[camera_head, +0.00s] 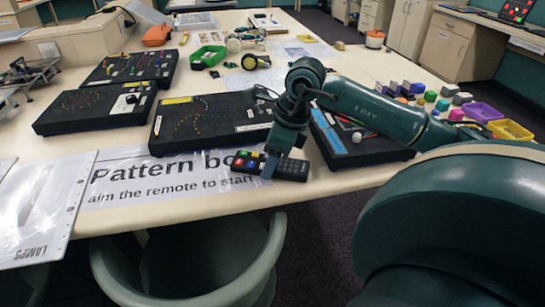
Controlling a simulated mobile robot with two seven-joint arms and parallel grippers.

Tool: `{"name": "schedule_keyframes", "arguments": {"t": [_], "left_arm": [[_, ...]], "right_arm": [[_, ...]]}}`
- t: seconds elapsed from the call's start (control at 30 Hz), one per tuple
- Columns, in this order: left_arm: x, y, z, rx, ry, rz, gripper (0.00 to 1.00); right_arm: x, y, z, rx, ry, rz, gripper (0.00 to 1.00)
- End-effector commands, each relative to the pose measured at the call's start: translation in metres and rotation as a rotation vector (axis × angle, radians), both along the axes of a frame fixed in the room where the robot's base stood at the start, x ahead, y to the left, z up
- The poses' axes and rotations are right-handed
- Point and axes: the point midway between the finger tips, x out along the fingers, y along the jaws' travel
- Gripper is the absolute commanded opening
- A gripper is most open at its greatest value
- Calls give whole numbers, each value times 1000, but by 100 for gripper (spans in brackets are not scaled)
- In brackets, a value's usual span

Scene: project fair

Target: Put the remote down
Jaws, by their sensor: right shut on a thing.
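The black remote (293,169) with coloured buttons at its left end is near the table's front edge, over the right part of the "Pattern bo..." sign (135,178). My right gripper (269,166) comes down from above and is shut on the remote around its middle. The remote lies roughly level and covers part of the sign's lettering. I cannot tell whether it touches the table or is held just above it. My left gripper is not in view.
Dark pattern boards (212,122) stand behind the sign, with another board (360,140) behind my right arm. A clear "LAMPS" sheet (40,215) lies at front left. Coloured blocks and a purple tray (482,112) are at right. A chair (195,265) stands below the front edge.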

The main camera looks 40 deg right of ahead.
Motion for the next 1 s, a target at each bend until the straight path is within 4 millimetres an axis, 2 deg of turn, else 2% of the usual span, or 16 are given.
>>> {"name": "schedule_keyframes", "arguments": {"t": [0.13, 0.17, 0.4, 0.63, 0.77, 0.87, 1.0], "left_arm": [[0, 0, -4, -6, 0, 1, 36], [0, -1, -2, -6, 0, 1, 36], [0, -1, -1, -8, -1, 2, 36], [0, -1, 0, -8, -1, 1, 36], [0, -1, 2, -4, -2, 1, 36], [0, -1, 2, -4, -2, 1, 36], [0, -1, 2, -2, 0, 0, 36]], "right_arm": [[0, 0, -4, -1, -1, 0, 26], [0, 0, -3, 0, 0, 0, 55], [0, 0, -2, -1, 1, 0, 74], [0, 0, -2, -1, 1, 0, 74], [-1, -1, 6, -2, -1, -1, 74], [-4, -4, 21, -4, -4, -1, 74], [-12, -10, 51, -4, -4, -1, 74]]}}
